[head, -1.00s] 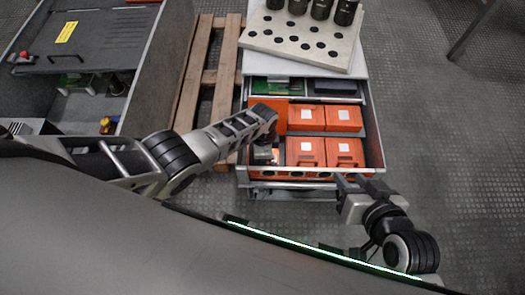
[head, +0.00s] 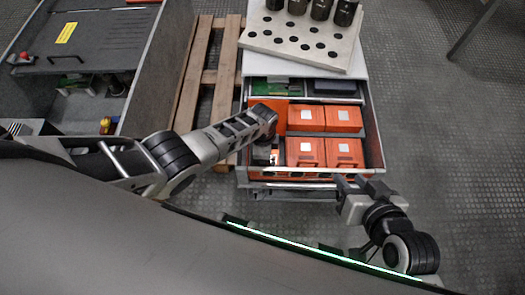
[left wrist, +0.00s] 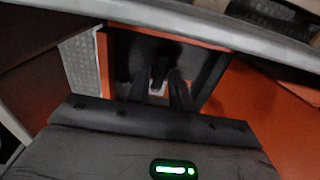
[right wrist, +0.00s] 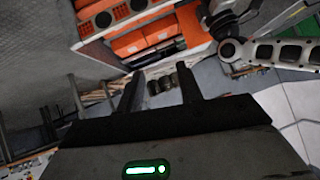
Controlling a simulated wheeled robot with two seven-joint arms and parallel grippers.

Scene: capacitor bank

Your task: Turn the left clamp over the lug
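The left clamp and the lug cannot be made out for certain. In the left wrist view a small pale grey piece (left wrist: 158,76) shows in a dark recess with orange edges, between the finger ends of my left gripper (left wrist: 158,84). The fingers stand apart; whether they touch the piece is not clear. In the head view my left gripper (head: 265,152) points down into the front left of the open drawer (head: 376,140), beside the orange boxes (head: 305,152); my arm hides that spot. My right gripper (right wrist: 160,85) is open and empty, in front of the drawer.
A pale plate with holes (head: 268,39) and several dark cylinders (head: 320,9) sits on the cabinet top behind the drawer. A wooden pallet (head: 208,82) and a grey bin (head: 165,70) stand to the left.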

